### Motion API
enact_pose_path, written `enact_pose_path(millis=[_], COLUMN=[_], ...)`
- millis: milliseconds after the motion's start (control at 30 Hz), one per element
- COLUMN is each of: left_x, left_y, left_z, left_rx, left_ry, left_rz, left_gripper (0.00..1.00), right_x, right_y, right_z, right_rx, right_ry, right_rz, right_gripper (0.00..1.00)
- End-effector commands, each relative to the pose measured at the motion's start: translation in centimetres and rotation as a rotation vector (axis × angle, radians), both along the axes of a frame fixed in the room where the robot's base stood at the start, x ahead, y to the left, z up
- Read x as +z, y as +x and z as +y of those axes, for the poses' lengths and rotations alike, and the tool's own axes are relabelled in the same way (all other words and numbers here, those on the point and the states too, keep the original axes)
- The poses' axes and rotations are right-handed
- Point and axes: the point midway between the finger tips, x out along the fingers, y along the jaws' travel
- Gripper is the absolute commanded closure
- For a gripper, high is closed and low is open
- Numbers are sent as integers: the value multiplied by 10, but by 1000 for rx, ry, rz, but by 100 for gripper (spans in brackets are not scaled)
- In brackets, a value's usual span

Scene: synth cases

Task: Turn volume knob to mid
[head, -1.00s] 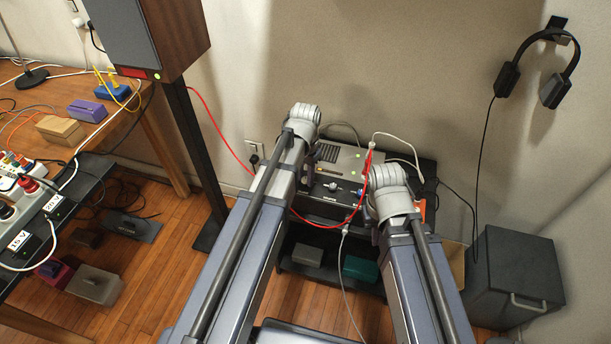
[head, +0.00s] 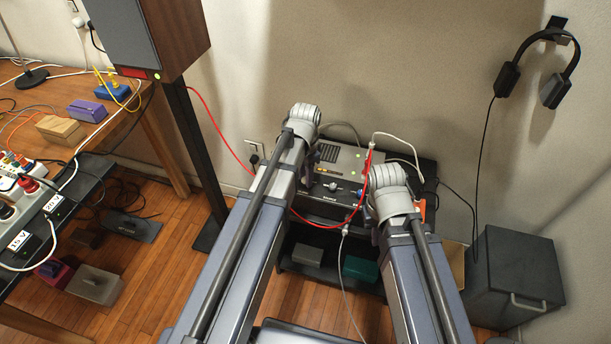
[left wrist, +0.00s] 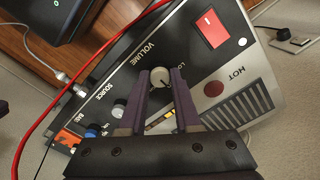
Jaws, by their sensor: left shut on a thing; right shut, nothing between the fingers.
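The amplifier (head: 346,158) stands on a dark shelf by the wall. In the left wrist view its panel (left wrist: 205,89) shows the word VOLUME beside a pale round knob. My left gripper (left wrist: 160,78) is shut on this volume knob (left wrist: 160,75), one purple finger on each side. A small dark mark shows on the knob's face; its exact setting is hard to read. In the head view my left gripper (head: 310,168) is partly hidden by its arm, and the volume knob is not visible. My right gripper (head: 364,182) is mostly hidden behind its wrist, right of the amplifier's front.
The source knob (left wrist: 118,110) and blue bass knob (left wrist: 92,131) sit beside the volume knob. A red cable (head: 327,226) loops across the amplifier's front. A speaker (head: 150,40) stands left, a dark cabinet (head: 515,276) right.

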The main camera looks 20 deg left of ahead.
Motion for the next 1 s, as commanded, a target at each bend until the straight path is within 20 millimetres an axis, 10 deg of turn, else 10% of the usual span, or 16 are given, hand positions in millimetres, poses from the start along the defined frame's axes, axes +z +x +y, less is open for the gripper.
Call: enact_pose_path(millis=[67, 100, 333, 1000], left_x=[0, 0, 0, 28], left_y=[0, 0, 0, 0], left_z=[0, 0, 0, 0], left_rx=[0, 1, 1, 1], left_ry=[1, 1, 0, 0], left_rz=[1, 1, 0, 0], left_gripper=[100, 67, 41, 39], right_x=[0, 0, 0, 28], right_y=[0, 0, 0, 0], right_z=[0, 0, 0, 0], right_rx=[0, 0, 0, 0], right_ry=[0, 0, 0, 0], right_rz=[0, 0, 0, 0], right_gripper=[100, 100, 100, 100])
